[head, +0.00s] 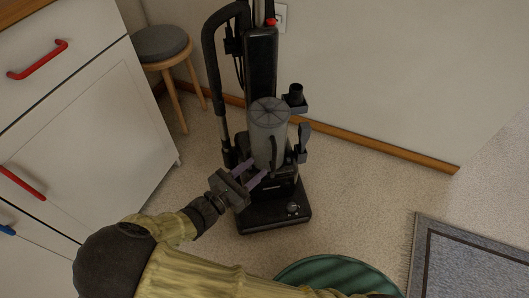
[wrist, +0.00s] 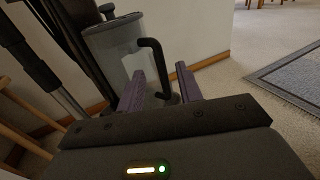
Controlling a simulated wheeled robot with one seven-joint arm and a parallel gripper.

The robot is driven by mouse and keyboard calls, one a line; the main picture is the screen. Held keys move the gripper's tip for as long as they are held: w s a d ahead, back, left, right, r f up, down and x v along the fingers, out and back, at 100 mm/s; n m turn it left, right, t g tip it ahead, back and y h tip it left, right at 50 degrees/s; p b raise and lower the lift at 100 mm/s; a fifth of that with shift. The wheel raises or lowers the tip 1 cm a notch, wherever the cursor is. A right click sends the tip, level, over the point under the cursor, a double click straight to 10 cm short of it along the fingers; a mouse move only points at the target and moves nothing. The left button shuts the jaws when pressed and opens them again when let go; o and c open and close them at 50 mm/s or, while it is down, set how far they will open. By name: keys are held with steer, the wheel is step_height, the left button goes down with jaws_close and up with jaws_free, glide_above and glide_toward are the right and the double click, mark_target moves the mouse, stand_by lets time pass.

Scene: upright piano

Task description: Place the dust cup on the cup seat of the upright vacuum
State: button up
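The dust cup (head: 265,133) is a grey, translucent cylinder with a ribbed round top and a black handle. It stands nearly upright against the front of the black upright vacuum (head: 262,62). The cup seat is hidden beneath and behind it, so I cannot tell how the cup sits. My gripper (head: 256,172) is low at the cup's front left, its two purple fingers apart. In the wrist view, the cup (wrist: 115,50) is ahead, and the lower handle shows in the gap between the fingertips (wrist: 160,80). I see no finger pressing on the handle.
The vacuum's base (head: 275,210) rests on beige carpet. A white cabinet (head: 85,120) with red handles stands at left, and a round stool (head: 160,45) is behind it. A green ribbed round object (head: 340,272) and a grey rug (head: 470,262) lie at the front right.

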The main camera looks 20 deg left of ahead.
steer(key=shift+p+v, duration=0.5)
steer(key=shift+v, duration=1)
steer(key=w+d+m+g+h, duration=0.1)
steer(key=w+d+m+g, duration=0.1)
steer(key=d+m+g, duration=0.65)
steer(key=w+d+m+g+h, duration=0.15)
steer(key=d+m+g, duration=0.35)
steer(key=d, duration=0.6)
steer(key=d+r+m+y, duration=0.4)
steer(key=d+m+y, duration=0.1)
steer(key=d+m, duration=0.2)
steer(key=d+r+m+y, duration=0.5)
steer(key=d+m, duration=0.2)
steer(key=m, duration=0.3)
steer(key=shift+s+d, duration=0.15)
steer(key=shift+s, duration=0.1)
steer(key=shift+r, duration=0.1)
